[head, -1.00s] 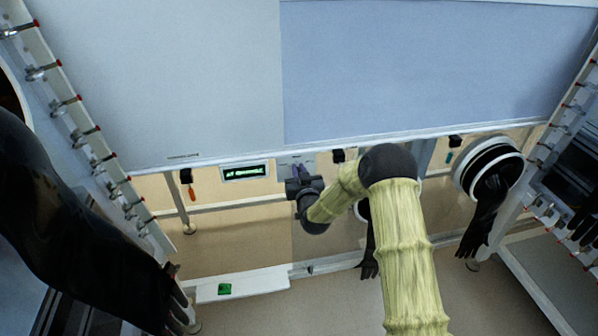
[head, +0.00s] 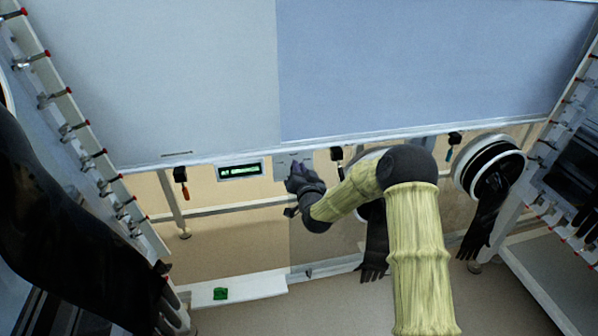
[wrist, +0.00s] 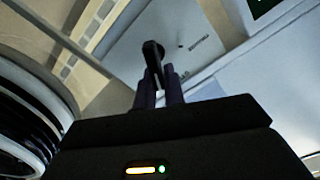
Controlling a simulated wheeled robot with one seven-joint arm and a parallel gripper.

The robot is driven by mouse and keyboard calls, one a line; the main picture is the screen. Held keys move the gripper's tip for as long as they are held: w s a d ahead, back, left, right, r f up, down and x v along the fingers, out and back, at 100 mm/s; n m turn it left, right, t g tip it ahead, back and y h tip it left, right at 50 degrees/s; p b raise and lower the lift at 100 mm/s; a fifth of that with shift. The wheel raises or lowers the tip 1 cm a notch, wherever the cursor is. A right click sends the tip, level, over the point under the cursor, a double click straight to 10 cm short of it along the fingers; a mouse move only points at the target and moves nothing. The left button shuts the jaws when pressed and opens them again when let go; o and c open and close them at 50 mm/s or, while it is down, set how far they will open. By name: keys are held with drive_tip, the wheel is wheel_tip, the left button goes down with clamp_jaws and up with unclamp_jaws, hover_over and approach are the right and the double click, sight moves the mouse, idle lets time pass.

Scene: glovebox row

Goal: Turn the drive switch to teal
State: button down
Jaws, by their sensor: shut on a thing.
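The drive switch shows in the wrist view as a dark knob (wrist: 152,50) on a pale grey panel (wrist: 125,45). My gripper (wrist: 159,85) is shut on it, with one purple-grey finger on each side. In the head view the panel (head: 281,161) hangs under the white hood edge, and my gripper (head: 297,170) reaches up to it, hiding most of the switch. Small marks are printed around the knob, too small to read. I see no teal mark, and cannot tell which mark the knob points at.
A display with green text (head: 240,170) sits just left of the panel. An orange-handled tool (head: 181,178) hangs further left. Black gloves (head: 374,245) hang from ports to the right. A green object (head: 220,293) lies on a white shelf (head: 262,285) below.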

idle(0.3)
drive_tip(key=c, duration=1.5)
unclamp_jaws()
drive_tip(key=shift+s, duration=0.1)
drive_tip(key=v, duration=1.7)
drive_tip(key=shift+s+d, duration=0.1)
